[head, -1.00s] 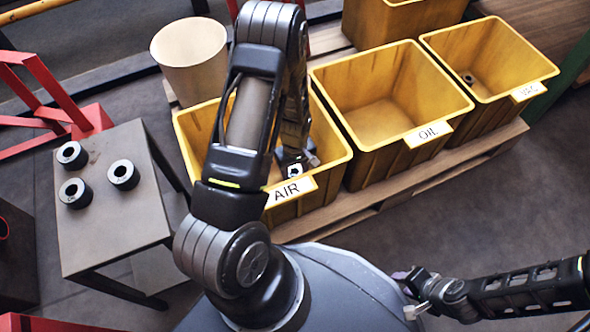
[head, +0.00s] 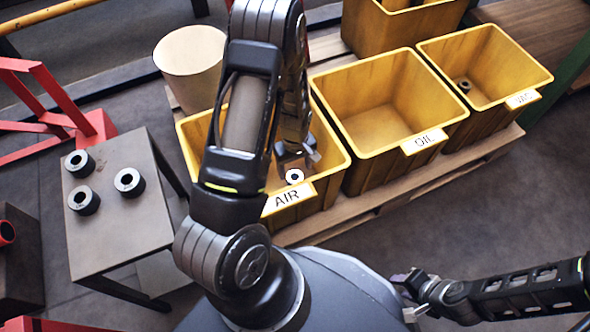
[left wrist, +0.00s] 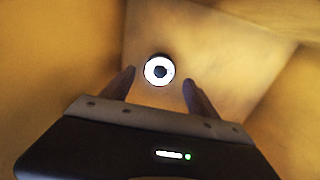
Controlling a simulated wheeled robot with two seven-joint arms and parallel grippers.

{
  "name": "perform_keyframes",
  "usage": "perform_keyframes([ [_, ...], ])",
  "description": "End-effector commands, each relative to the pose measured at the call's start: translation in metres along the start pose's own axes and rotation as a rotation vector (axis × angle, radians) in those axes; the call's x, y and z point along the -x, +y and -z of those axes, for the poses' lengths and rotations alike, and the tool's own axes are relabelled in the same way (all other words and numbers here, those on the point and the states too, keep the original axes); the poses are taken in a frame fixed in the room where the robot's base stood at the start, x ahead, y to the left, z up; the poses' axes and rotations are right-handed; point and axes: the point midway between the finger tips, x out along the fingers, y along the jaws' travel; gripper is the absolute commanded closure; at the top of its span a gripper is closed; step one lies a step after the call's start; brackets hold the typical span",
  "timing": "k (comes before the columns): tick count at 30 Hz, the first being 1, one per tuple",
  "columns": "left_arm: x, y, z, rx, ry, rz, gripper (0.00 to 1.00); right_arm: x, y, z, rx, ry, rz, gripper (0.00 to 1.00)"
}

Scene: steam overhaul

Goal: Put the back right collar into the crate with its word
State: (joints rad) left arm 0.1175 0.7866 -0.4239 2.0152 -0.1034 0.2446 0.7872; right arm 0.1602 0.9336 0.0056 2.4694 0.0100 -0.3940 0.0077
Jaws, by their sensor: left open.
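My left gripper (head: 297,158) reaches down into the yellow crate labelled AIR (head: 335,178). It is open. A dark collar with a bright ring face (head: 294,176) is in that crate, just below the fingers. In the left wrist view the collar (left wrist: 158,70) shows beyond and between the parted fingertips (left wrist: 159,80), against the crate's floor. Its word is not readable. Three dark collars stand on the grey table: back left (head: 80,163), front left (head: 83,201) and right (head: 129,181). My right gripper (head: 412,289) is at the lower right, away from the crates; its jaws are unclear.
The OIL crate (head: 366,145) looks empty. The crate at the right (head: 500,101), its label hard to read, holds a small collar (head: 464,85). A pale round bin (head: 190,60) stands behind the AIR crate. The crates stand on a wooden pallet (head: 385,190).

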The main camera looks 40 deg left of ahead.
Motion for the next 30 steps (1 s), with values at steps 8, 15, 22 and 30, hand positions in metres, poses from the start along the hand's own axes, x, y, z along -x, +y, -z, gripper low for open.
perform_keyframes([
  [8,0.059,0.001,0.000,-0.001,0.001,-0.001,0.31,0.030,-0.009,-0.002,0.001,-0.013,0.000,0.64],
  [15,0.070,0.000,0.000,0.000,0.000,0.000,0.31,0.034,-0.010,-0.003,0.002,-0.018,0.000,0.64],
  [22,0.070,0.000,0.000,0.000,0.000,0.001,0.31,0.034,-0.010,-0.003,0.001,-0.018,0.000,0.64],
  [30,0.070,0.000,0.000,-0.001,0.000,0.001,0.31,0.034,-0.010,-0.003,0.001,-0.018,0.000,0.64],
])
